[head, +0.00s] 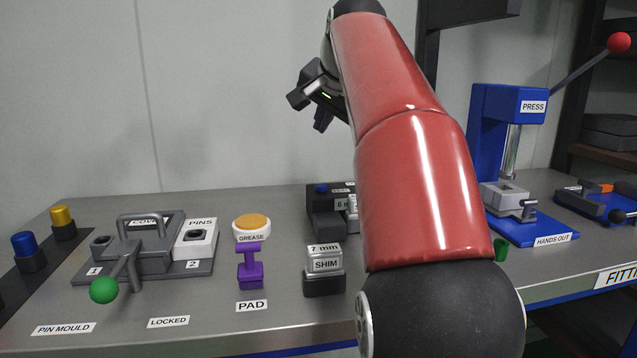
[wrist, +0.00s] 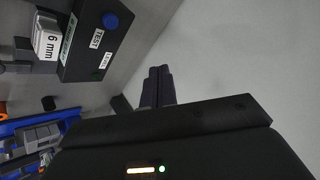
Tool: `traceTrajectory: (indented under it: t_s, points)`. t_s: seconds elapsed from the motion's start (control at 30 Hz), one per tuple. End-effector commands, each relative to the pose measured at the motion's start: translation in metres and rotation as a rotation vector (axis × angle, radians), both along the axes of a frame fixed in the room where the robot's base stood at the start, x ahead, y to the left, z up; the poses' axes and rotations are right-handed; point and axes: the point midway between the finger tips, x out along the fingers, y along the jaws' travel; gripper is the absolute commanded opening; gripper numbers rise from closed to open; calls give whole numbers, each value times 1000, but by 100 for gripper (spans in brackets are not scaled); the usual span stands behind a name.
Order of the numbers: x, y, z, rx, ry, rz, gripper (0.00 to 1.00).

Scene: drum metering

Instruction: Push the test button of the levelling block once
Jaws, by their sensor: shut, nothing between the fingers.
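The levelling block (head: 322,222) is a dark block at the back middle of the bench, partly hidden behind my red arm. Its blue test button (head: 321,188) is on its top at the left. In the wrist view, the block (wrist: 84,45) is at the upper left, and the round blue button (wrist: 110,21) lies beside a TEST label. A light piece marked 6 mm (wrist: 47,40) sits by the block there. My gripper (head: 321,122) is shut and empty, in the air above the block and apart from the button. Its closed fingers also show in the wrist view (wrist: 157,84).
A 7 mm shim (head: 325,262) on a dark stand is in front of the block. A purple-handled grease pad (head: 250,265) and a pin mould with green-knobbed lever (head: 104,290) are to the left. A blue press (head: 485,130) stands to the right. The air around the gripper looks clear.

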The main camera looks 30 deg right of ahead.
Motion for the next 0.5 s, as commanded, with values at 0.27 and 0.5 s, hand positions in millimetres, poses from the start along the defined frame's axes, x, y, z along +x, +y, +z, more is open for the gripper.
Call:
traceTrajectory:
  t_s: [0.27, 0.5]
  points:
    - [0, 0, -6, 0, 1, 1, 0]
    - [0, 0, -41, -1, 0, 1, 0]
